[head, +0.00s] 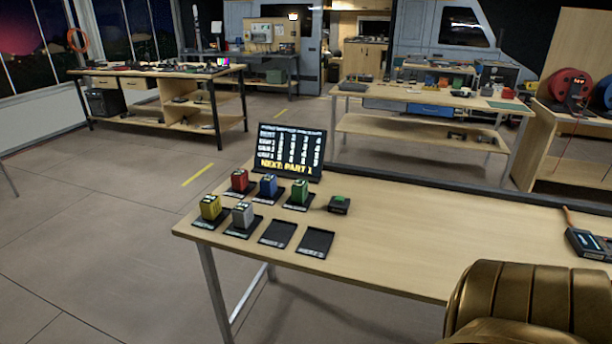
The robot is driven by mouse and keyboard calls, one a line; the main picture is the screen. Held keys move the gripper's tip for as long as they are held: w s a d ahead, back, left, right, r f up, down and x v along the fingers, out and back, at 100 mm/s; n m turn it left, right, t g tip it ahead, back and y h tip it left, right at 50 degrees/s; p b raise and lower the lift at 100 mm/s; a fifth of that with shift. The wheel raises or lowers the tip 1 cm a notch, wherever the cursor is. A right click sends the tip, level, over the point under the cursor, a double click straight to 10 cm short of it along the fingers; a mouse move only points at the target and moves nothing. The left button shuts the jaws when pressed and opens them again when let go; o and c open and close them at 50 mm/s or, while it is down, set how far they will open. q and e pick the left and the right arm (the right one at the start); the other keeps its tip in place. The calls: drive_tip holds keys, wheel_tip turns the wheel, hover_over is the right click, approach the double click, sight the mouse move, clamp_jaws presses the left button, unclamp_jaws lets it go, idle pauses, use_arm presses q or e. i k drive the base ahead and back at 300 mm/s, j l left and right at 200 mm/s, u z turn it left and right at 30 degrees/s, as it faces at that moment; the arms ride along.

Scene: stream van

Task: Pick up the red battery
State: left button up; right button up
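The red battery (239,180) is a small red block with a pale top. It stands upright in a dark tray at the back left of the near table (400,231). A blue battery (268,185) and a green battery (300,192) stand to its right in the same row. A yellow battery (210,207) and a grey battery (243,215) stand in the row in front. Neither of my grippers shows in the head view.
Two empty dark trays (315,242) lie right of the grey battery. A sign (290,150) stands behind the batteries, and a black box with a green top (339,204) sits right of them. A handheld device (588,244) lies at the right. The table's middle is clear.

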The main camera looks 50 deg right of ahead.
sight(239, 178)
drive_tip(key=z, duration=1.2)
drive_tip(key=i+j+z, duration=0.5)
drive_tip(key=i, duration=0.2)
